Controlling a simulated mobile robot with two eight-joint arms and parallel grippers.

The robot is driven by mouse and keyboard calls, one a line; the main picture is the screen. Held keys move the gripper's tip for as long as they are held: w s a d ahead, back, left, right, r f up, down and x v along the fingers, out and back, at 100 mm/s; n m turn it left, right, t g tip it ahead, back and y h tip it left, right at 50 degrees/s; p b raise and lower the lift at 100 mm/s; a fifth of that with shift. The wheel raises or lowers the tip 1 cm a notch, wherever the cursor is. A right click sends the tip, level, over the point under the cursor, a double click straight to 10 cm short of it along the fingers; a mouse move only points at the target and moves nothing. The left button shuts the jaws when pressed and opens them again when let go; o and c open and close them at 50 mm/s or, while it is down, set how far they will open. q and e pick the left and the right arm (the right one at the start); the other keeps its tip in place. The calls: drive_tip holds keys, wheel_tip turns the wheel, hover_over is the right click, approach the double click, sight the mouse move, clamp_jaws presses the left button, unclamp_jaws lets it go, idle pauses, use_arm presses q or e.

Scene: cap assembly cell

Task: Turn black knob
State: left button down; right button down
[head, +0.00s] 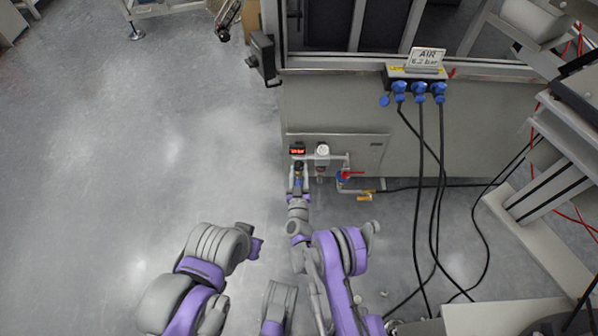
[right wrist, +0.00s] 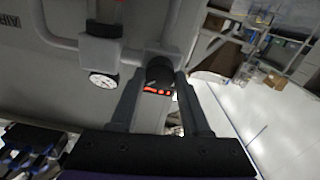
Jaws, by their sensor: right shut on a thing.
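The black knob (right wrist: 158,70) is on the piping in front of the grey panel. In the right wrist view it sits between the tips of the two dark fingers of my right gripper (right wrist: 160,78), which is shut on it. In the head view my right gripper (head: 298,181) reaches up to the knob, below a small red-lit display (head: 297,150); the fingers partly hide the knob there. My left arm is bent at the lower left of the head view, and its gripper fingers do not show.
A round gauge (head: 322,150) and a red-handled valve (head: 350,174) are close on the right. The floor (head: 130,130) on the left is clear.

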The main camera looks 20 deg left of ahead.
drive_tip(key=shift+m, duration=0.3)
drive_tip(key=m, duration=0.6)
drive_tip(key=shift+b, duration=0.4)
drive_tip(key=m, duration=0.7)
drive_tip(key=shift+m, duration=0.3)
drive_tip(key=m, duration=0.3)
drive_tip(key=shift+b, duration=0.3)
drive_tip(key=m, duration=0.7)
drive_tip(key=shift+m, duration=2.2)
